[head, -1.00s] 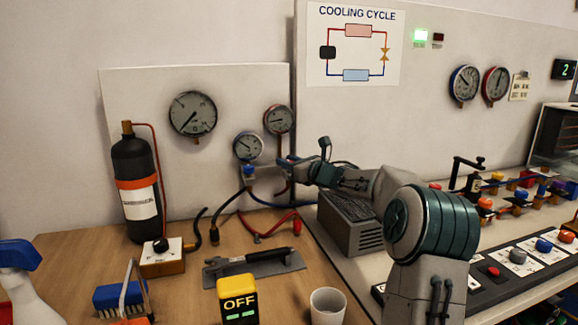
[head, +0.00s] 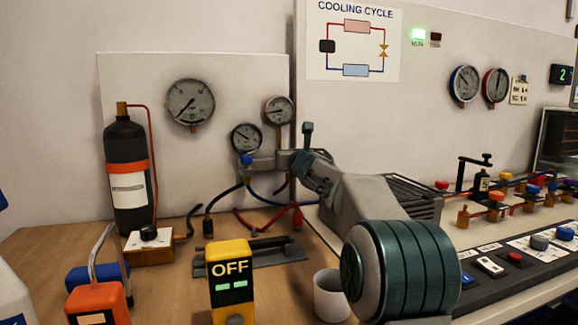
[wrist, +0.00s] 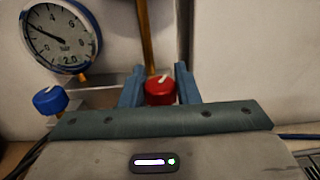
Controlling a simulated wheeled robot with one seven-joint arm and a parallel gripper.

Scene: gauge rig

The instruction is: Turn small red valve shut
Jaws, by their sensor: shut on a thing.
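The small red valve (wrist: 160,91) shows in the wrist view as a round red knob with a white mark on top. My gripper (wrist: 160,86) has one blue-grey finger on each side of the knob and is shut on it. In the head view my gripper (head: 288,160) is at the right end of the grey gauge manifold (head: 262,162), and the red knob is hidden there by my arm. A blue valve knob (wrist: 50,99) sits to the left in the wrist view; it also shows in the head view (head: 246,159).
Two gauges (head: 246,138) (head: 279,111) stand above the manifold. Hoses hang below it, a red one (head: 255,228) among them. A black bottle (head: 127,185), a yellow OFF box (head: 230,275) and a white cup (head: 331,295) stand on the wooden bench. A grey ribbed unit (head: 405,200) is behind my arm.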

